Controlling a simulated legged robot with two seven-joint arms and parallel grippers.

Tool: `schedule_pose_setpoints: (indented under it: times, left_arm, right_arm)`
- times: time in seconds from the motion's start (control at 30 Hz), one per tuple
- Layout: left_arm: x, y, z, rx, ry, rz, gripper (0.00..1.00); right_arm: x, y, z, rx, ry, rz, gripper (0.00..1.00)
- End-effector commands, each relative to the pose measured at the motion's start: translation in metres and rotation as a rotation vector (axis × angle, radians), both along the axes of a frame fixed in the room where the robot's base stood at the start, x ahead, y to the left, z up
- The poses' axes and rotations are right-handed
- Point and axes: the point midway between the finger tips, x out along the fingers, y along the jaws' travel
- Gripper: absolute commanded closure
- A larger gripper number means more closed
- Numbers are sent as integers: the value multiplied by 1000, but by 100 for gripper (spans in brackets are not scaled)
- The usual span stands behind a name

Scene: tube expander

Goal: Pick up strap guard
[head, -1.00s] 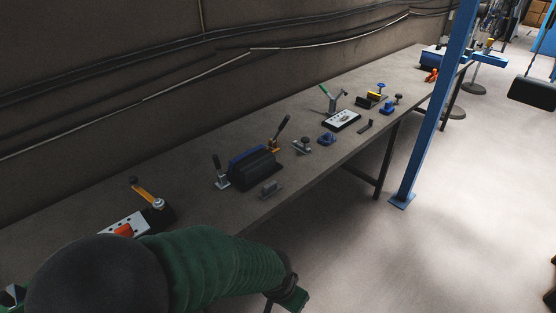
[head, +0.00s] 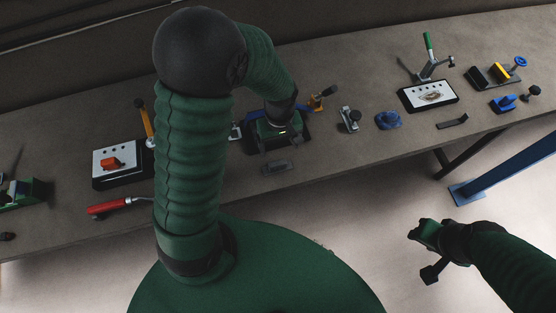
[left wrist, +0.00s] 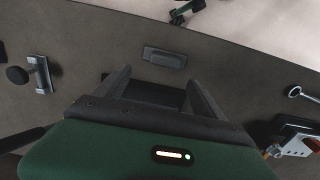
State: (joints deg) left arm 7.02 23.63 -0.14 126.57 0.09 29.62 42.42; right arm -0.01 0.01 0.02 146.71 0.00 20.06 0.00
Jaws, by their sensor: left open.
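No part is clearly marked as the strap guard. A small grey bracket (head: 277,168) lies near the bench's front edge; it also shows in the left wrist view (left wrist: 164,57), just beyond my fingertips. My left gripper (left wrist: 160,76) is open and points down over a dark block (head: 295,133). The block also shows between the fingers in the left wrist view (left wrist: 155,94); I cannot tell whether they touch it. In the head view the left hand hides much of the block. My right gripper (head: 425,243) hangs over the floor, away from the bench; its jaws are unclear.
The bench (head: 350,80) carries a white-topped fixture (head: 428,94), a grey clamp (head: 349,119), a blue part (head: 389,120) and a dark bracket (head: 452,121). On the left are an orange-buttoned box (head: 118,163) and a red-handled tool (head: 110,207). A blue post (head: 510,168) stands at right.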

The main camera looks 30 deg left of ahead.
Motion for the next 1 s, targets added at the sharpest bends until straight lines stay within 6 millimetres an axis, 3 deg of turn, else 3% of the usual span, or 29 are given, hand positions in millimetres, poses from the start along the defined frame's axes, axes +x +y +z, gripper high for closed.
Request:
schedule_pose_setpoints:
  times: [0.1,0.33,0.5,0.6,0.8,1.0]
  left_arm:
    - [0,0,-30,-1,6,-1,20]
    - [1,1,-58,-1,8,0,20]
    - [-6,2,-89,-2,8,-2,20]
    - [-6,2,-99,0,4,-3,20]
    - [-5,2,-100,1,1,-2,20]
    - [-5,2,-100,1,2,-2,45]
  right_arm:
    - [0,0,0,0,0,-1,64]
    - [0,0,2,0,0,-1,64]
    - [1,0,7,0,-1,-1,64]
    - [0,0,7,0,-1,0,64]
    - [0,0,7,0,-1,0,64]
    - [0,0,7,0,-1,-1,64]
